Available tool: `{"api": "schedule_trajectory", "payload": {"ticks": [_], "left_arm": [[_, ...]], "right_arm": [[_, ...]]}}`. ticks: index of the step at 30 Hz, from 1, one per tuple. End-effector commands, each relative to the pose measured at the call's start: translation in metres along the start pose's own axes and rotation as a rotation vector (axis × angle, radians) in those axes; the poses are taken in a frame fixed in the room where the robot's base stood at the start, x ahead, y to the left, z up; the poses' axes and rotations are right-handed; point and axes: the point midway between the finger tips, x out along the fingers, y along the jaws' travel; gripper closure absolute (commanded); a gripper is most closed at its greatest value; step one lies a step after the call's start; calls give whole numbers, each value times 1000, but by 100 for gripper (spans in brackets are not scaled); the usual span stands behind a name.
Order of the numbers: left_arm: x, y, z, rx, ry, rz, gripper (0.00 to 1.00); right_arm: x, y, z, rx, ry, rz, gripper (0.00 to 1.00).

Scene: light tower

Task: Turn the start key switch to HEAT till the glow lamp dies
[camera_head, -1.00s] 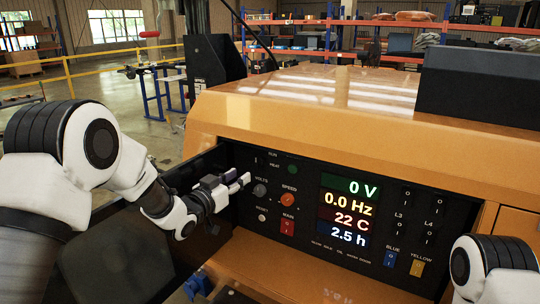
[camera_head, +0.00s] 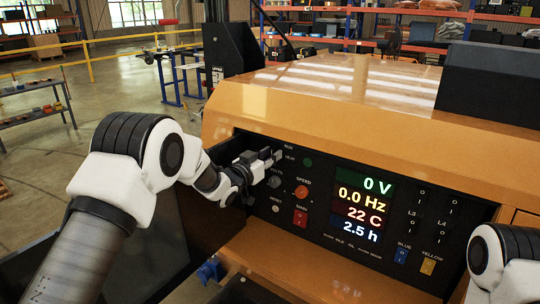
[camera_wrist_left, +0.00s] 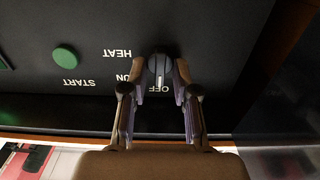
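The start key switch (camera_wrist_left: 159,68) is a dark round knob with a white mark toward the OFF label. RUN, HEAT and START labels lie beside it, upside down in the left wrist view. My left gripper (camera_wrist_left: 160,76) has one finger on each side of the knob, with a narrow gap seeming to remain. In the head view my left gripper (camera_head: 272,158) is at the panel's upper left and hides the switch. A dull green round lamp or button (camera_wrist_left: 65,58) also shows in the head view (camera_head: 308,162); I cannot tell whether it is the glow lamp. My right gripper is out of view.
The panel's display (camera_head: 362,210) reads 0 V, 0.0 Hz, 22 C and 2.5 h. An orange SPEED knob (camera_head: 301,192) and a red MAIN switch (camera_head: 300,217) sit below the gripper. The orange housing (camera_head: 330,115) overhangs the panel.

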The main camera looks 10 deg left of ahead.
Motion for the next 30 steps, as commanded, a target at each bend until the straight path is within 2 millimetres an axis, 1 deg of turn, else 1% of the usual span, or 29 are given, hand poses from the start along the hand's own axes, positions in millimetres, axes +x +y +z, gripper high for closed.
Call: {"api": "schedule_trajectory", "payload": {"ticks": [8, 14, 30], "left_arm": [[0, 0, 1, 13, -1, 0, 100], [0, 0, 3, 76, 0, 1, 100], [0, 2, 4, 454, 1, 0, 100]], "right_arm": [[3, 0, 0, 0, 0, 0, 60], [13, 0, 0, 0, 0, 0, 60], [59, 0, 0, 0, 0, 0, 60]]}}
